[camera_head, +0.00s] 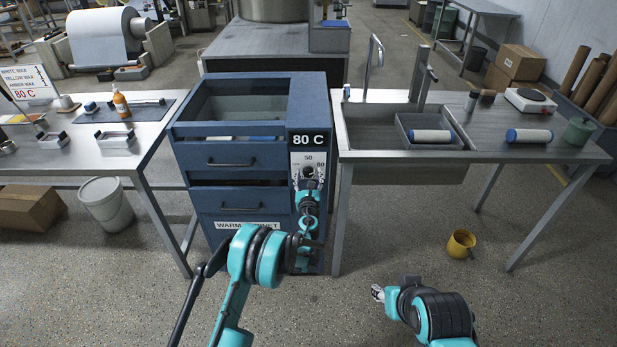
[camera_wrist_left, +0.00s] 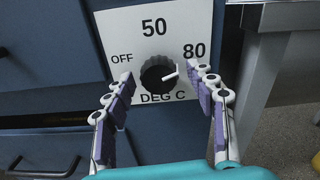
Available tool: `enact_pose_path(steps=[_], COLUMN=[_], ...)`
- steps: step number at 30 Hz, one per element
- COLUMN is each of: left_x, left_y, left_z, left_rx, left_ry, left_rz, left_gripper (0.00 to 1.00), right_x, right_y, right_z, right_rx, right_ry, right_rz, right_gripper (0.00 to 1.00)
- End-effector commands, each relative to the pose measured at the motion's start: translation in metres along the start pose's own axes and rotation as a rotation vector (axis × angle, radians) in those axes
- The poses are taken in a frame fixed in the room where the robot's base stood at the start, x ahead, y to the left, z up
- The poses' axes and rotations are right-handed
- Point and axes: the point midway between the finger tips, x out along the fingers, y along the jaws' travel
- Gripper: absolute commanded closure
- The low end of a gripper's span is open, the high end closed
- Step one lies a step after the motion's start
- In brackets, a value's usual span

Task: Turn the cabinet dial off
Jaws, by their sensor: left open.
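The blue warm cabinet (camera_head: 240,165) stands in the middle of the head view, with an "80 C" display above a white dial plate. In the left wrist view the round black dial (camera_wrist_left: 155,73) sits on that plate (camera_wrist_left: 125,30), marked OFF at left, 50 on top and 80 at right. Its white pointer aims right and up, toward 80. My left gripper (camera_wrist_left: 161,77) is open, with one finger on each side of the dial; I cannot tell if they touch it. In the head view this gripper (camera_head: 309,186) partly covers the dial. My right gripper (camera_head: 378,293) hangs low over the floor.
A metal table (camera_head: 60,160) with small trays and a bottle is left of the cabinet. A sink table (camera_head: 490,155) with blue-ended rolls is at the right.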

Motion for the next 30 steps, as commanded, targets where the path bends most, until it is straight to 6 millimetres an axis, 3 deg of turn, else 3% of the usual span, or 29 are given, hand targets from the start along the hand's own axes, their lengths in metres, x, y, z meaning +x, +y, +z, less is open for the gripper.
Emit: enact_pose_path(steps=[1,6,7,19,30], left_x=[-0.0001,-0.0002,-0.0002,-0.0002,-0.0001], left_y=[0.0001,0.0001,0.0001,-0.0001,-0.0008], left_z=[0.0002,0.0002,0.0002,0.0001,0.0001], left_rx=[0.0,0.0,0.0,-0.05,-0.317], left_ry=[0.0,0.0,0.0,0.0,0.001], left_rz=[0.0,0.0,0.0,0.0,0.001], left_gripper=[0.44,0.89,0.94,0.94,0.94], right_x=[-0.0001,-0.0001,-0.0001,-0.0001,-0.0001], right_y=[0.0,0.0,0.0,0.0,0.0], right_z=[-0.0001,-0.0001,-0.0001,-0.0001,0.0], right_rx=[0.0,0.0,0.0,0.0,0.0], right_ry=[0.0,0.0,0.0,0.0,0.0], right_rz=[0.0,0.0,0.0,0.0,0.0], right_gripper=[0.6,0.6,0.6,0.6,0.6])
